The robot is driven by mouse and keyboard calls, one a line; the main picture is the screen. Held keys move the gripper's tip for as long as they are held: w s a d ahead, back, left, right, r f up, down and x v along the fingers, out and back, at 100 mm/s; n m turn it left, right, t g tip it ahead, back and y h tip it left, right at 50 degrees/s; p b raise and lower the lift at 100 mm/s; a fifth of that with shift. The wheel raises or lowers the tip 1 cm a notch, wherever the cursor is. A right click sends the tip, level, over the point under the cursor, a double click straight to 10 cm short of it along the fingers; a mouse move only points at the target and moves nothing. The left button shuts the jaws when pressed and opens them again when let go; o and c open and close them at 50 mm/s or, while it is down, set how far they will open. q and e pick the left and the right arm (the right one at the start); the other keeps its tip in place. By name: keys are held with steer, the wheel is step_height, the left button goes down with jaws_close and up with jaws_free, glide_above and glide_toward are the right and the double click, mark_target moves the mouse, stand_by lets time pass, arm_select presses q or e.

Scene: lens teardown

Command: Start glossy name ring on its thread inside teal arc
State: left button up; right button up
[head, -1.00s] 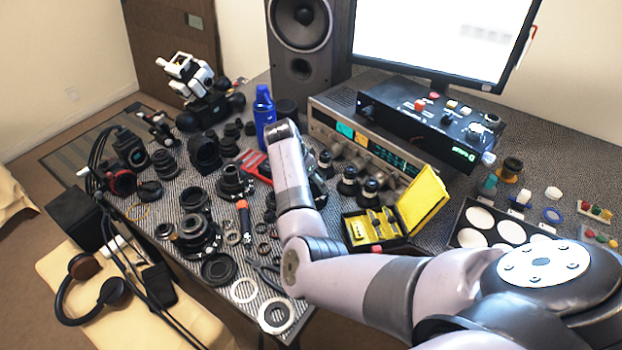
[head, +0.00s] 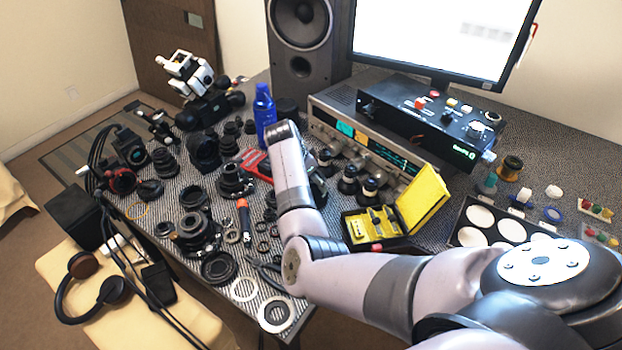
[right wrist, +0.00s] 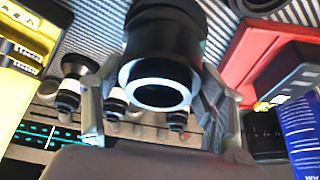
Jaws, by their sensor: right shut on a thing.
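In the right wrist view a pale glossy ring (right wrist: 126,78), which looks like the name ring, sits at the near end of a black lens barrel (right wrist: 165,38). My right gripper (right wrist: 160,92) has one finger on each side of the ring and is shut on it. The ring looks roughly square to the barrel; whether its thread is engaged cannot be told. No teal arc can be made out on the barrel. In the head view my right forearm hides most of the right gripper and the ring. My left gripper is not in view.
Several lens parts crowd the table left of my arm. A blue bottle (head: 264,112), a red tray (head: 256,163) and an open yellow case (head: 424,198) stand close to my arm. An amplifier (head: 385,148) is behind. Two flat rings (head: 276,326) lie at the front edge.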

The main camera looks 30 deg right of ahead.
steer(key=o, duration=1.3)
steer(key=shift+r, duration=0.1)
